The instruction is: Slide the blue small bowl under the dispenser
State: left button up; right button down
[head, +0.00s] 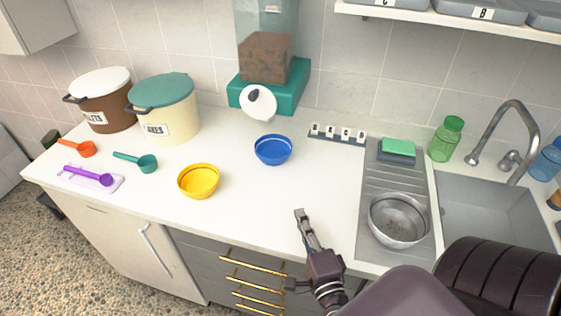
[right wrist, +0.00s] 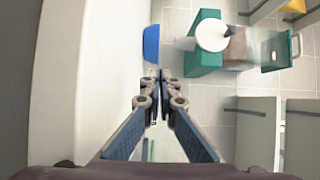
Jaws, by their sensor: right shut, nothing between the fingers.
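The blue small bowl (head: 272,149) stands upright on the white counter, just in front of and slightly right of the dispenser. The dispenser (head: 268,85) has a teal base, a clear hopper with brown kibble and a round white spout facing forward. My right gripper (head: 300,213) is shut and empty, low over the counter, in front of and slightly right of the bowl, apart from it. In the right wrist view the shut fingertips (right wrist: 160,74) point toward the blue bowl (right wrist: 151,44), with the dispenser (right wrist: 205,50) beyond. My left gripper is not in view.
A yellow bowl (head: 198,181) stands left of the blue bowl. Orange, teal and purple scoops and two lidded bins (head: 164,108) are further left. A label strip (head: 337,135) is right of the blue bowl. A metal bowl (head: 397,221) sits on the drainboard by the sink.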

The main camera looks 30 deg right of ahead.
jog(key=p, duration=0.4)
send_near(274, 149)
jog(key=r, duration=0.1)
jog(key=s+a+r, duration=0.1)
jog(key=r, duration=0.2)
jog(key=shift+s+a+r, duration=0.25)
jog(key=shift+s+a, duration=0.05)
jog(key=shift+w, duration=0.1)
jog(key=b+x, duration=0.2)
jog(key=x, duration=0.4)
jog(key=shift+w+d+f, duration=0.1)
jog(key=shift+w, duration=0.1)
jog(key=shift+w+d, duration=0.15)
jog(key=shift+w, duration=0.25)
jog(key=shift+s, duration=0.1)
